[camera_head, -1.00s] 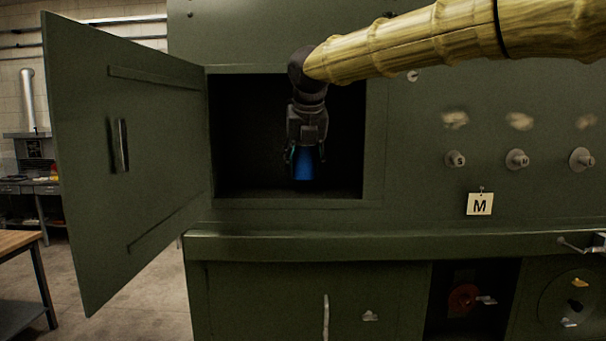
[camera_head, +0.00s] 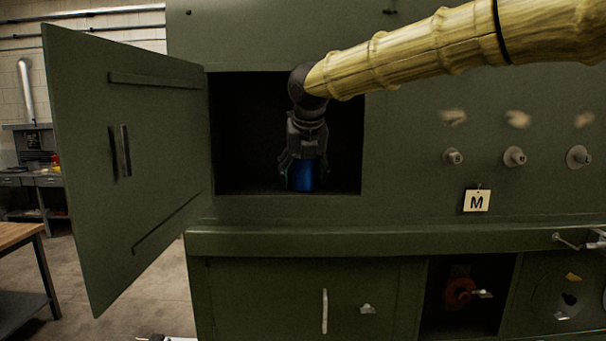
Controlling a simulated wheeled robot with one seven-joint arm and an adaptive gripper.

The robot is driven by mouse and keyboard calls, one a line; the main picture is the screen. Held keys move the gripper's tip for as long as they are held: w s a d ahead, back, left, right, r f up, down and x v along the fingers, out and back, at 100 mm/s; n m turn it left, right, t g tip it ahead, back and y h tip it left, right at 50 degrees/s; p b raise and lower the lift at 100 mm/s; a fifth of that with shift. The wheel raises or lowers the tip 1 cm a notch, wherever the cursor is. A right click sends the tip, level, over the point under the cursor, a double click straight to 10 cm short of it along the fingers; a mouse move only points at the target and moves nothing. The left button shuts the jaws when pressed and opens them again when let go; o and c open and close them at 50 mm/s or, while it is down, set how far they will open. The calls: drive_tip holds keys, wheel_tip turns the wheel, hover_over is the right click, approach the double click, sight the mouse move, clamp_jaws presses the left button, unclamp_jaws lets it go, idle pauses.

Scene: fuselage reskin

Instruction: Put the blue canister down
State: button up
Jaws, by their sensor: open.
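The blue canister (camera_head: 301,178) stands upright inside the dark open compartment (camera_head: 245,191) of the green cabinet. Its base appears to be at the compartment floor, near the front edge. My gripper (camera_head: 302,165) points down from above, with its fingers open on either side of the canister's upper part. The gripper hides the canister's top. I cannot tell whether a finger still touches it.
The cabinet door (camera_head: 130,165) is swung open to the left. A ledge (camera_head: 330,242) runs below the compartment. Knobs (camera_head: 514,157) and a tag marked M (camera_head: 476,200) are on the panel at right. A wooden table (camera_head: 18,236) stands at far left.

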drive_tip(key=b+v, duration=0.3)
drive_tip(key=v, duration=0.4)
drive_tip(key=shift+r, duration=0.3)
drive_tip(key=shift+s, duration=0.1)
